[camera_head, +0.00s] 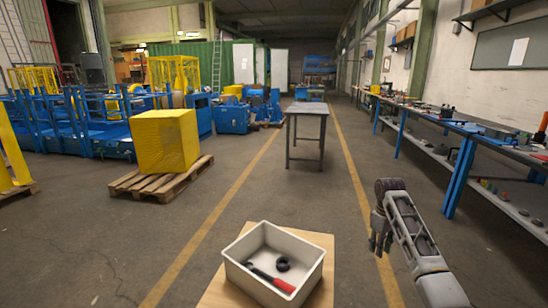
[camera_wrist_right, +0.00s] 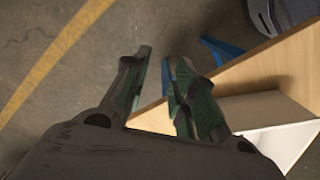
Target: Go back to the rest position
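My right gripper (camera_head: 380,243) hangs at the end of my right arm, to the right of the wooden table and above the floor. In the right wrist view its two fingers (camera_wrist_right: 160,68) stand apart with a gap between them, and I see nothing held. A white bin (camera_head: 237,268) sits on the table. Inside it lie a tool with a red handle (camera_head: 272,280) and a black ring (camera_head: 283,264). The bin's corner also shows in the right wrist view (camera_wrist_right: 285,140). My left gripper is not in view.
The wooden table (camera_head: 318,290) is close in front. A long workbench (camera_head: 460,128) runs along the right wall. A grey table (camera_head: 307,108) stands ahead. A yellow block (camera_head: 165,141) rests on a pallet (camera_head: 160,186) at the left. The floor between is clear.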

